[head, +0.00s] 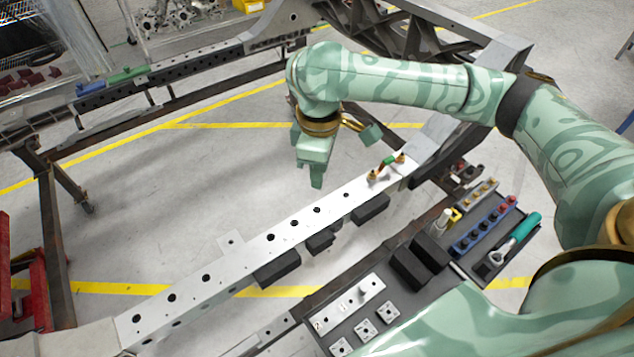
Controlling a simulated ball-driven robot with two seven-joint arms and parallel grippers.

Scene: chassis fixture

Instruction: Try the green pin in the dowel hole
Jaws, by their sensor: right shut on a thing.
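My right gripper (315,172) points down above the far half of the pale chassis rail (240,258), apart from its top. It is shut, and a narrow green end shows at its tip; I take this for the green pin (316,182), though its colour blends with the fingers. The rail's top has several dark round holes, one of them a hole (317,210) just below the gripper. I cannot tell which one is the dowel hole. A green piece with brass-coloured ends (389,161) sits on the rail right of the gripper. My left gripper is out of view.
A dark tray on the right holds a blue rack (484,228) of pins, a green-handled tool (524,228), black blocks (410,268) and a metal plate (340,308). Black blocks (277,269) hang along the rail's near side. Open floor lies left of the rail.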

